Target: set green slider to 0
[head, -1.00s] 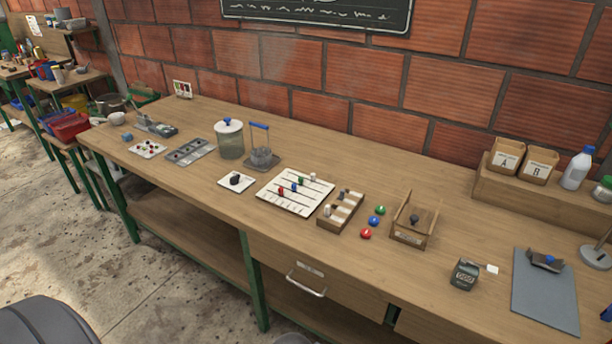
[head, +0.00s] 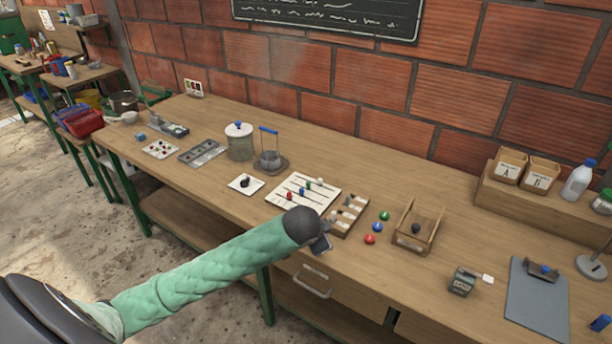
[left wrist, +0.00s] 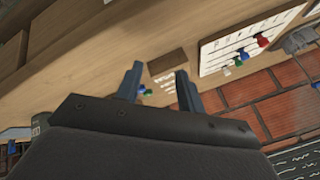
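The white slider board (head: 278,199) lies on the workbench, with dark slots and red, blue, green and white knobs. The green slider knob (head: 308,185) stands between the blue knob (head: 301,191) and the white knob (head: 319,182). The red knob (head: 290,195) is nearest the front. In the left wrist view the green knob (left wrist: 238,62) is small, on the board at the upper right. My left gripper (head: 322,244) is near the bench's front edge, right of and nearer than the board. Its fingers (left wrist: 160,86) are apart and empty. My right gripper is not in view.
A wooden tray of small pieces (head: 350,212) stands right of the board, partly behind my gripper. Red (head: 370,239), blue (head: 367,226) and green (head: 384,216) buttons and an open wooden box (head: 418,238) follow. A glass jar (head: 239,147) stands behind left.

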